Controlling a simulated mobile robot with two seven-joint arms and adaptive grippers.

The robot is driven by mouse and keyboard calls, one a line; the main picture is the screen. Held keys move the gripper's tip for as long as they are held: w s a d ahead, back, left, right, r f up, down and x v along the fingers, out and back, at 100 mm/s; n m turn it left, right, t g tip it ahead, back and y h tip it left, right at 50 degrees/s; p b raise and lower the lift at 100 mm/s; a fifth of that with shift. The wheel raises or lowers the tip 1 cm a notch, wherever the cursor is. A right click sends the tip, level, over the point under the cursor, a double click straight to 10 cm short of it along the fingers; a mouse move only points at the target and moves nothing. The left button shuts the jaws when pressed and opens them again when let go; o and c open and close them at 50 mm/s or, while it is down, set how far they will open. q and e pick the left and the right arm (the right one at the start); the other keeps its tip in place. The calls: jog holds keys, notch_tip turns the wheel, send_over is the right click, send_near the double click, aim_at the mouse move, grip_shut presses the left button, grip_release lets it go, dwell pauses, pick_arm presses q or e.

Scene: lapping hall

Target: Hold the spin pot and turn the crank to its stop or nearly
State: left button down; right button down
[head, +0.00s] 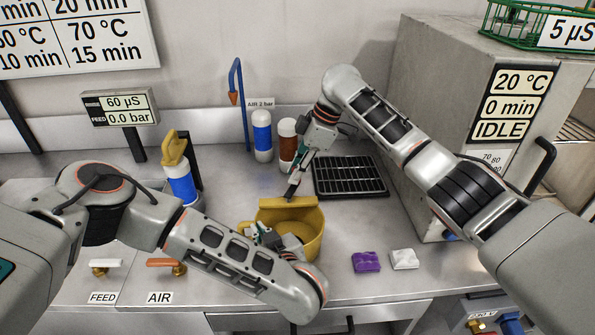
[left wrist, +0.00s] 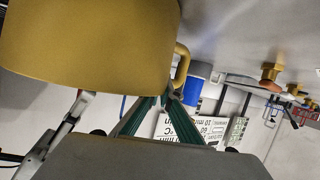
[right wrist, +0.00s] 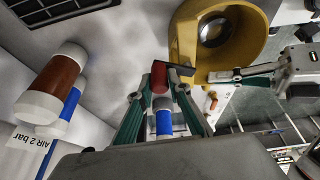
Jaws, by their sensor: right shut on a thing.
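The yellow spin pot (head: 316,241) stands on the steel bench in the middle of the head view. It also shows large in the left wrist view (left wrist: 90,45). My left gripper (head: 262,235) is low at the pot's near left side. In the left wrist view its fingertips (left wrist: 167,94) are close together by the pot's loop handle (left wrist: 183,65); whether they grip it is unclear. My right gripper (head: 294,186) is above the pot's back rim. In the right wrist view it is shut on the crank's red knob (right wrist: 159,77), beside the dark crank arm (right wrist: 181,68).
A black grid tray (head: 350,177) lies behind the pot, right of blue and brown bottles (head: 287,139). A purple packet (head: 366,262) and a white packet (head: 404,259) lie at front right. A large grey cabinet (head: 440,75) bounds the right side.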

jog(key=shift+w+a+r+n+g, duration=0.15)
jog(key=shift+w+a+n+g, duration=0.2)
jog(key=shift+n, duration=0.45)
jog(key=shift+s+a, duration=0.15)
jog(key=shift+s, duration=0.05)
jog(key=shift+n, duration=0.3)
jog(key=c, duration=1.9)
grip_release()
jog(key=v, duration=1.1)
jog(key=shift+w+r, duration=0.1)
jog(key=shift+r, duration=0.3)
